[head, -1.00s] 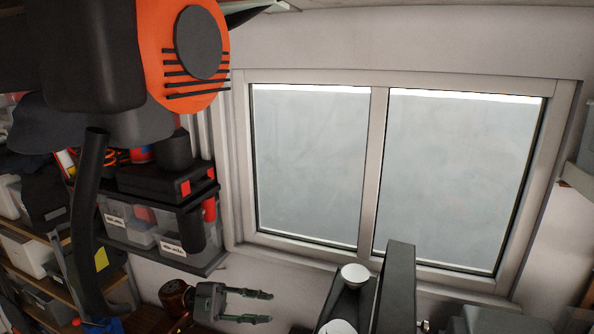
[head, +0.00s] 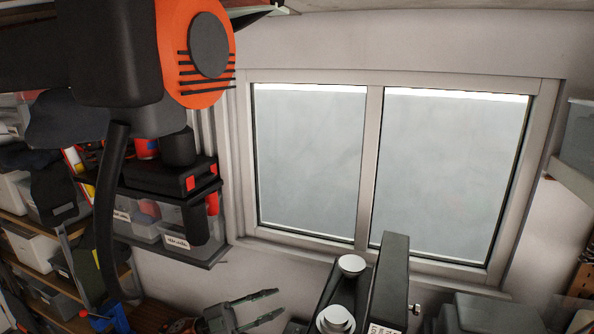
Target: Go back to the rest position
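My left gripper (head: 280,301) shows at the bottom of the head view, left of centre. Its two dark fingers point right and slightly up. They are apart with nothing visible between them. The gripper's base is cut off by the lower edge of the picture. My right gripper is not in view.
A dark machine with silver knobs (head: 391,285) stands right of the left gripper. A large orange and black device (head: 195,50) fills the upper left. Shelves with clear bins (head: 135,219) are at left. A window (head: 310,165) is behind, with grey boxes (head: 490,312) at lower right.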

